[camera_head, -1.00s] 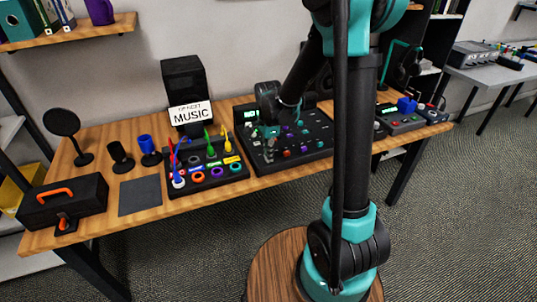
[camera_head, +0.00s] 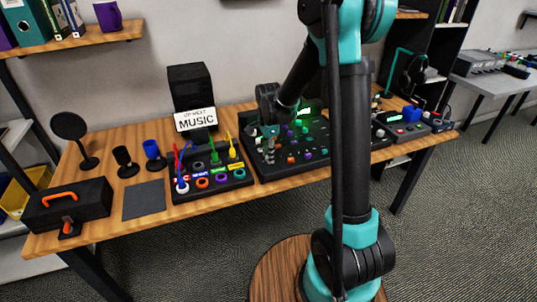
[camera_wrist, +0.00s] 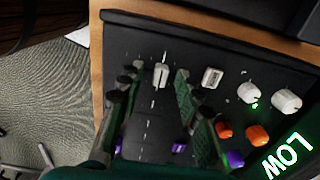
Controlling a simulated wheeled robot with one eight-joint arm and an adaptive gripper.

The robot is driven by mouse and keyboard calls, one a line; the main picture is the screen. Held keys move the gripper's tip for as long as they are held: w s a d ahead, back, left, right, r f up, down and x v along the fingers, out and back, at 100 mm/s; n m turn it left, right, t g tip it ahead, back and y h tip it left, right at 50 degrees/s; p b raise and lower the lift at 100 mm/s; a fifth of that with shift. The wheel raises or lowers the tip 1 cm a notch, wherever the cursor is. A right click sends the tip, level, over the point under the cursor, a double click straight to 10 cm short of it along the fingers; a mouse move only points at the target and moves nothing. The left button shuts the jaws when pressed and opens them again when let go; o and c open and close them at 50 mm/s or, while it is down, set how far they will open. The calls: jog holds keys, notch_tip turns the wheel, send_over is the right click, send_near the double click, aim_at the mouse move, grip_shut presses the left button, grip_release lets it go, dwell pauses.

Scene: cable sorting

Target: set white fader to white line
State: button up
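The white fader (camera_wrist: 161,74) is a small pale cap on the dark mixer panel (camera_wrist: 140,35) in the wrist view. It lies between the two green-padded fingers of my gripper (camera_wrist: 157,80), near their tips. The fingers are apart, with a gap on both sides of the cap; I cannot tell whether either touches it. Short white line marks (camera_wrist: 148,126) run along the panel on the fader's track. In the head view my gripper (camera_head: 270,141) is low over the left part of the mixer (camera_head: 262,173), and the fader cannot be made out there.
White knobs (camera_wrist: 286,101), orange knobs (camera_wrist: 257,135) and purple pieces (camera_wrist: 235,159) are near the right finger. A pale square switch (camera_wrist: 212,77) is just right of it. A cable board (camera_head: 207,190) stands left of the mixer on the wooden table (camera_head: 105,150).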

notch_tip(320, 180, up, 12)
dwell(0.6)
jog(key=shift+s, duration=0.1)
jog(key=s+d+f+n+t, duration=0.2)
jog(key=s+d+f+n, duration=0.3)
jog(key=s, duration=0.5)
jog(key=s+d+f+n+t, duration=0.2)
jog(key=s+d+f+n, duration=0.3)
jog(key=s+d+n, duration=0.3)
jog(key=s+n, duration=0.1)
jog(key=s, duration=0.2)
jog(key=shift+d+n, duration=0.3)
jog(key=shift+d, duration=0.05)
